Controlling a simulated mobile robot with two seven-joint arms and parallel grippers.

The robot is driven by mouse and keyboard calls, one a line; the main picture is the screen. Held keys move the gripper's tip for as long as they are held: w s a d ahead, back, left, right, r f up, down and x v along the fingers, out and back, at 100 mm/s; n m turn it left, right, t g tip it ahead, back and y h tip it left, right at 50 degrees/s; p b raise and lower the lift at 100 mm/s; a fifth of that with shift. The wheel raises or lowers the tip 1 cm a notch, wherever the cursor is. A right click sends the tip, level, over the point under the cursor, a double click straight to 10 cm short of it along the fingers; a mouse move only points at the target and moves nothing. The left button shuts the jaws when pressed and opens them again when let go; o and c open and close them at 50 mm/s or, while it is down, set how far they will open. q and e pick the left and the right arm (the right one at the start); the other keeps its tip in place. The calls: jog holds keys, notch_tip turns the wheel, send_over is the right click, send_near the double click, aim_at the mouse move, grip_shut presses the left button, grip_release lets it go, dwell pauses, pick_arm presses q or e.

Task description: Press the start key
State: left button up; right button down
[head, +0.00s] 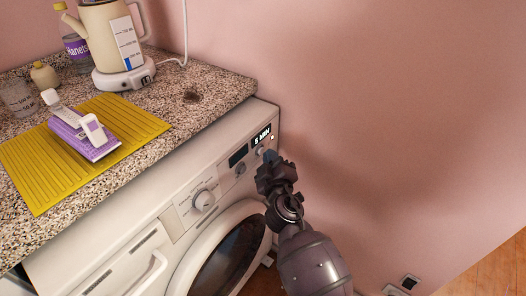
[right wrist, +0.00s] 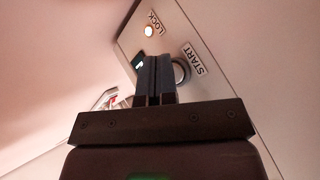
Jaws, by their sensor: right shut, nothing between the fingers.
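The start key is a round button (right wrist: 181,71) beside a START label (right wrist: 194,59) on the washing machine's (head: 160,217) front panel. In the right wrist view my right gripper (right wrist: 155,62) is shut and empty. Its fingertips overlap the left edge of the key; I cannot tell whether they touch it. My left gripper is not in view.
A lit LOCK light (right wrist: 149,31) sits on the panel. The machine has a dial (head: 204,200) and a round door (head: 222,262). The granite counter (head: 205,85) above holds a kettle (head: 112,40), a bottle (head: 76,48) and a yellow mat (head: 38,185). A pink wall is at the right.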

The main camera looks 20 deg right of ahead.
jog(key=shift+w+a, duration=0.1)
jog(key=shift+w, duration=0.05)
dwell(0.3)
jog(key=shift+s+d, duration=0.55)
jog(key=shift+s, duration=0.2)
jog(key=shift+s+d+p, duration=0.2)
jog(key=shift+s+d, duration=0.6)
jog(key=shift+s, duration=0.2)
jog(key=shift+s+d+p, duration=0.15)
jog(key=shift+s+d, duration=0.6)
jog(key=shift+s, duration=0.2)
